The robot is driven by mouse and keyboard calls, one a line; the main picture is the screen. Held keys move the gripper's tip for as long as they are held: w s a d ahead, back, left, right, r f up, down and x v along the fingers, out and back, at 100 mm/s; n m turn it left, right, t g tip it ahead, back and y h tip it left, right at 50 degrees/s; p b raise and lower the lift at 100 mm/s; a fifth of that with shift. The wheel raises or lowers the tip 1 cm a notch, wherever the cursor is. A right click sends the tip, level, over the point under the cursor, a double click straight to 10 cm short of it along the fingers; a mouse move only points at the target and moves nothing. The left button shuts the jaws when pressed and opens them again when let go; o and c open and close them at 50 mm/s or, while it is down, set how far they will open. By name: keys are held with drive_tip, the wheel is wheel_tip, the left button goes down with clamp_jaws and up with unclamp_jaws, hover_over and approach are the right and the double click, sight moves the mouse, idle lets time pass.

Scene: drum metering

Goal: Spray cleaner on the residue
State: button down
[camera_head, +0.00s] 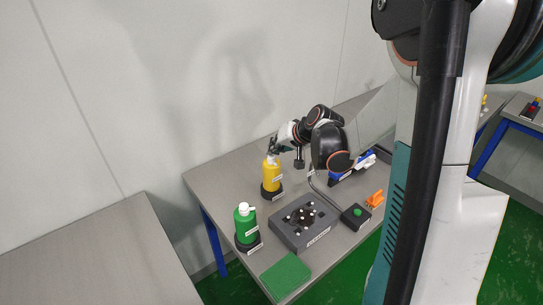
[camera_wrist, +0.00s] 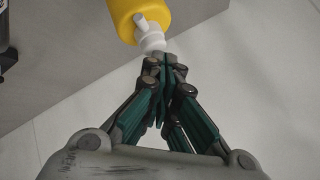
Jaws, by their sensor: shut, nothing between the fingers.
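A yellow bottle (camera_head: 271,175) with a white top stands upright in a dark round holder on the grey table. My gripper (camera_head: 272,149) is at its top. In the wrist view, the shut, empty fingertips (camera_wrist: 166,62) are right beside the white nozzle (camera_wrist: 151,38) of the yellow bottle (camera_wrist: 138,14); I cannot tell whether they touch it. A green bottle (camera_head: 245,225) with a white top stands in another dark holder, nearer the front. I cannot make out which mark is the residue.
A grey block (camera_head: 291,236) with a dark top and several small pale knobs sits mid-table. A green pad (camera_head: 286,277) lies at the front edge. A dark box with a green button (camera_head: 357,212) and an orange clamp (camera_head: 376,199) are to the right. Another table (camera_head: 95,262) stands left.

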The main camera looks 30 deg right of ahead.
drive_tip(key=shift+r+p, duration=0.35)
drive_tip(key=shift+r, duration=0.2)
drive_tip(key=shift+r, duration=0.1)
wheel_tip(320, 180, up, 6)
drive_tip(key=p, duration=0.4)
idle(0.4)
idle(0.7)
